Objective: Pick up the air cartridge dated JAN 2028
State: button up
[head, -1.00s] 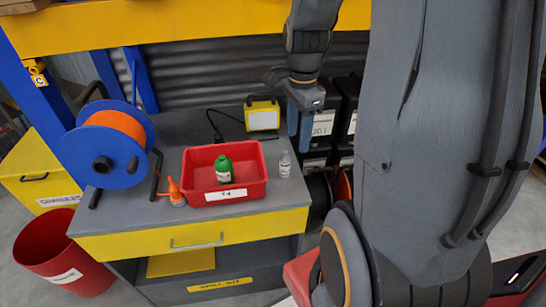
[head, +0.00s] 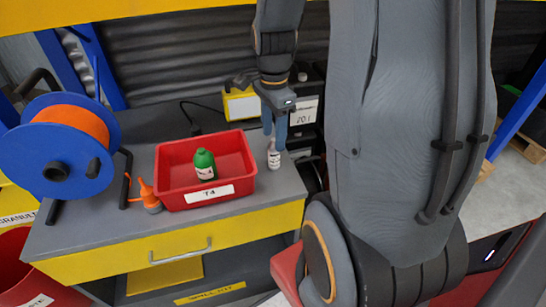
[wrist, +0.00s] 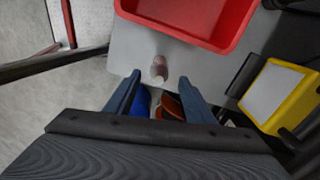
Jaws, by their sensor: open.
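A small grey-white cartridge (head: 274,155) with a pale label stands upright on the grey bench top, just right of the red tray. A green cartridge (head: 205,165) with a white label stands inside the tray. The dates on both labels are too small to read. My gripper (head: 275,132) is open and empty, right by the grey-white cartridge. In the wrist view the grey-white cartridge (wrist: 159,69) shows just beyond and between the tips of my open gripper (wrist: 160,81). I cannot tell whether they touch.
The red tray (head: 170,197) is marked T4. An orange-tipped bottle (head: 149,197) and a blue cable reel (head: 62,150) stand left of it. A yellow lamp (head: 241,104) is behind, and dark boxes (head: 306,112) stand at the back right. The bench ends close to the right of the grey-white cartridge.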

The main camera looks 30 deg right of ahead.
aim_at(274, 151)
jog(key=shift+s+a+f+p, duration=0.1)
jog(key=shift+f+p, duration=0.45)
jog(key=shift+f, duration=2.65)
jog(key=shift+c, duration=0.3)
grip_shut()
jog(key=shift+r, duration=0.15)
